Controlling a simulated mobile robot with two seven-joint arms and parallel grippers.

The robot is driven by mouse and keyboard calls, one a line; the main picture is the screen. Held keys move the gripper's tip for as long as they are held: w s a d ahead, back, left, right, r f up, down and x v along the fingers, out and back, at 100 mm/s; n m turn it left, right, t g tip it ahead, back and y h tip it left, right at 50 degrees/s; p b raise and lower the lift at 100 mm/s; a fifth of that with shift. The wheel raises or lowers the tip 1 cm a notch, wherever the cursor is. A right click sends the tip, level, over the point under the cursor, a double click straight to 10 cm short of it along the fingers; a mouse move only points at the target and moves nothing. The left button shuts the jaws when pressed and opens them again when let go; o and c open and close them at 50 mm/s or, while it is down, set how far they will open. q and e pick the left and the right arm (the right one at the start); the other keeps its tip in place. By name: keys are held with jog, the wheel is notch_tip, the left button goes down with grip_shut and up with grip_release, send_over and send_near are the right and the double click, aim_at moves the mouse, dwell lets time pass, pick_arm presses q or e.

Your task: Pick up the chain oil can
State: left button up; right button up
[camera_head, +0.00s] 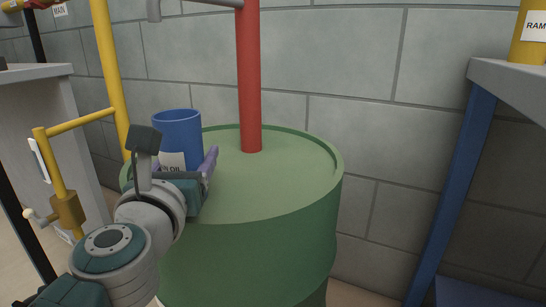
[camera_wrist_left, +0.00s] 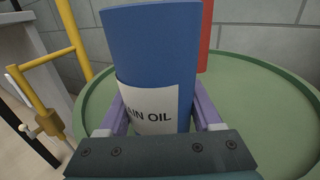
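The chain oil can (camera_head: 178,130) is a blue cylinder with a white label, upright on top of the green drum (camera_head: 270,190), near its left rim. The left wrist view shows the can (camera_wrist_left: 150,50) close up, its label partly readable as "AIN OIL". My left gripper (camera_head: 184,168) is low at the can, with its purple fingers on either side of it. The left wrist view shows the gripper (camera_wrist_left: 160,115) straddling the can, with a slight gap at the right finger. Whether the left finger touches is unclear. My right gripper is not in view.
A red pole (camera_head: 249,80) rises from the drum behind and right of the can. A yellow pipe frame (camera_head: 108,70) stands close on the left. A grey bench with a blue leg (camera_head: 458,180) is at the right. The drum's right half is clear.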

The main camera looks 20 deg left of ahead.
pick_arm(q)
grip_shut()
dwell(0.3)
jog(key=shift+r, duration=0.1)
